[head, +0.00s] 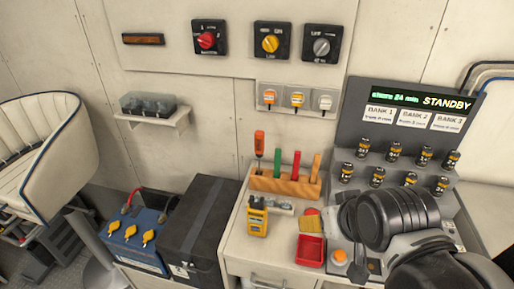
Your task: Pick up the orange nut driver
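A wooden rack (285,187) stands on the white counter and holds several tools upright. At its left end is a tool with an orange handle and a thin shaft (259,144), taken as the orange nut driver. A green handle (279,159), a red handle (295,164) and a flat yellow-orange one (316,167) stand to its right. My gripper (352,222), black and at the end of my arm, is at the lower right, apart from the rack and to the right of it. Its fingers are dark and partly hidden, so its opening cannot be made out.
A yellow meter (257,219), a red tray (310,250) and an orange-topped round item (339,257) lie on the counter before the rack. A battery charger (402,125) with several batteries stands right. A black box (204,225) and blue battery (140,240) are left.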

